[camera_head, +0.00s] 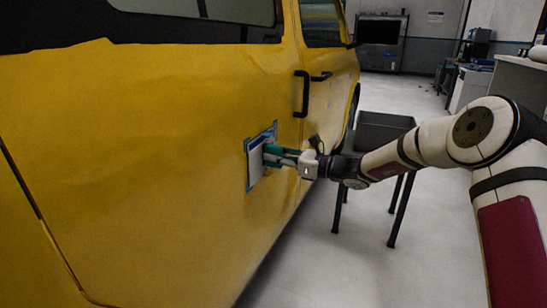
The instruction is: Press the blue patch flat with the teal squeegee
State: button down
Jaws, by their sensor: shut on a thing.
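The blue patch (250,178) is on the side of the yellow vehicle, below and left of the black door handles. Its blue edges show around a pale, whitish middle. The teal squeegee (272,150) is at the patch's right part, at or very near its surface; I cannot tell whether it presses on it. My gripper (291,156) is shut on the squeegee and reaches in from the right. The gripper and squeegee hide part of the patch.
The yellow vehicle (130,160) fills the left side, with black door handles (302,93) above the patch. A black table (383,128) stands behind my arm. A counter (515,85) is at the far right. The grey floor between is mostly open.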

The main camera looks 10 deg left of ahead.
aim_at(277, 142)
jog(key=shift+w+d, duration=0.15)
jog(key=shift+w, duration=0.25)
jog(key=shift+w, duration=0.15)
jog(key=shift+w+d+p, duration=0.15)
jog(key=shift+w+d, duration=0.05)
jog(key=shift+w, duration=0.25)
jog(key=shift+w+d+p, duration=0.15)
jog(key=shift+w+d, duration=0.05)
jog(key=shift+w, duration=0.25)
jog(key=shift+w+d, duration=0.2)
jog(key=shift+w, duration=0.35)
jog(key=shift+w+d, duration=0.15)
jog(key=shift+w, duration=0.35)
jog(key=shift+w+d, duration=0.2)
jog(key=shift+w, duration=0.35)
jog(key=shift+w+d, duration=0.15)
jog(key=shift+w, duration=0.35)
jog(key=shift+w+d, duration=0.3)
jog(key=shift+w, duration=0.55)
